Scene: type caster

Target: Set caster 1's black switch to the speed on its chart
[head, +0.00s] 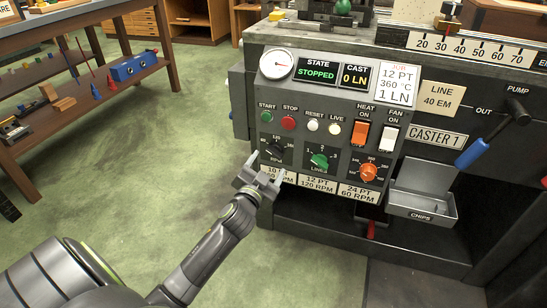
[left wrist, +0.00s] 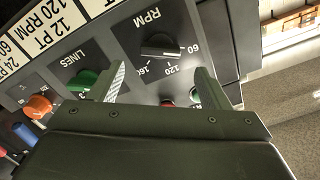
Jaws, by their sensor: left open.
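Caster 1's black RPM switch (head: 275,152) sits at the lower left of the control panel. In the left wrist view the black switch (left wrist: 162,48) has 60, 120 and 160 marks around it, and its handle lies roughly along the picture's width; its exact setting is unclear. The speed chart (head: 317,184) below reads 12 PT 120 RPM and 24 PT 60 RPM; its left plate is partly hidden by my gripper. The job card (head: 397,83) reads 12 PT, 360 °C, 1 LN. My left gripper (head: 264,172) is open and empty just in front of the switch, apart from it.
The green LINES knob (head: 319,160) is close to the right of the switch, with an orange temperature knob (head: 369,173) beyond. START (head: 266,117) and STOP (head: 289,123) buttons are above. The screen reads STOPPED. A chips tray (head: 422,205) juts out at right; floor at left is clear.

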